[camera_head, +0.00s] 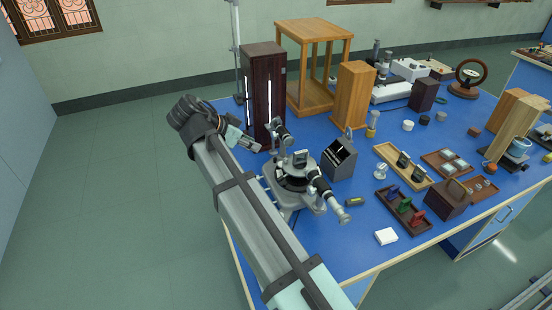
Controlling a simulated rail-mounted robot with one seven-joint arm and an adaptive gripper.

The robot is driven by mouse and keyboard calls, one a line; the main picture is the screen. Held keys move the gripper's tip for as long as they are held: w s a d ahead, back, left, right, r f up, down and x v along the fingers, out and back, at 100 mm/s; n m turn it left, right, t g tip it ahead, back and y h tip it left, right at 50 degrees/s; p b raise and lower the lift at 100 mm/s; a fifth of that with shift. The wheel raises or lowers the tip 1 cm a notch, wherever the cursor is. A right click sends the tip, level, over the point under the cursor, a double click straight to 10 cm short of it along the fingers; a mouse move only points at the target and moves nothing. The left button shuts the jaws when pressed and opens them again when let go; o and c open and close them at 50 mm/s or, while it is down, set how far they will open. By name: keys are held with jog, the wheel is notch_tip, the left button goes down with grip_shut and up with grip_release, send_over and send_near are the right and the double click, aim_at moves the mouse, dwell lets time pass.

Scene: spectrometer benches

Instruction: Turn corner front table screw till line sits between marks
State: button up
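The spectrometer (293,181) stands near the front left corner of the blue bench, with a round dark table, a grey base and a telescope tube (328,194) pointing to the lower right. The screws of its table are too small to make out, and no line or marks can be read. My arm crosses in front of the bench's left edge and hides part of the instrument's left side. My gripper (246,141) is at the arm's far end, left of the spectrometer and in front of the dark wooden box. Its fingers are too small to tell open from shut.
A tall dark wooden box (263,92) and a wooden frame (308,33) stand behind the spectrometer. A grey slanted box (340,158) is close on its right. Trays crowd the right.

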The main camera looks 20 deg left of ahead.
aim_at(285, 159)
jog(key=p+x, duration=0.3)
jog(key=x, duration=1.3)
jog(key=shift+p, duration=0.4)
jog(key=shift+c, duration=0.4)
grip_shut()
